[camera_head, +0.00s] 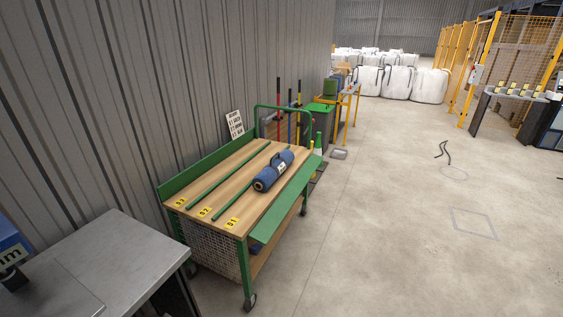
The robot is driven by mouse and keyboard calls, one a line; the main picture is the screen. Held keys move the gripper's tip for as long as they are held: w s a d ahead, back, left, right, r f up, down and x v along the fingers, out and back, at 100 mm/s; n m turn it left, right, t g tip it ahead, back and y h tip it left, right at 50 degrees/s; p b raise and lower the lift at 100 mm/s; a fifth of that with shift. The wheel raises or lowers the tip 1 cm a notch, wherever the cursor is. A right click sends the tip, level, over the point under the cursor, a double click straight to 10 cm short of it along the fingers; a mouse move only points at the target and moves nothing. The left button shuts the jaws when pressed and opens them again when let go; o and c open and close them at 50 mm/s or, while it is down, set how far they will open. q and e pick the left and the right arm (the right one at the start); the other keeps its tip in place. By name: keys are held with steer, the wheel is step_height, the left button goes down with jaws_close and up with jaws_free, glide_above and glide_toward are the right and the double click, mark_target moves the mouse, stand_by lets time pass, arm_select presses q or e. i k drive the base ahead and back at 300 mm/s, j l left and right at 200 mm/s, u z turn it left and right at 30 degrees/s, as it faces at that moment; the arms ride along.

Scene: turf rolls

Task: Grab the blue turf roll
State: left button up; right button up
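The blue turf roll (268,180) lies on the wooden top of a green wheeled cart (217,183), left of the picture's middle. It is a dark blue cylinder with a strap and a pale label, lying in the lane nearest the cart's open side. Green rods divide the cart top into lanes, with yellow tags S1, S2 and S3 at the near end. Neither of my grippers shows in the head view, and nothing is holding the roll.
A grey metal table (112,262) stands at the near left, with a blue box (10,240) at the edge. A corrugated wall runs behind the cart. Open concrete floor (400,230) lies to the right. White bulk bags (430,86) stand far back.

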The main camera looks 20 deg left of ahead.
mark_target(279, 163)
steer(key=i+l+u, duration=0.1)
steer(key=i+u, duration=0.2)
steer(key=i, duration=0.2)
steer(key=i+l+u, duration=0.25)
steer(key=i, duration=0.25)
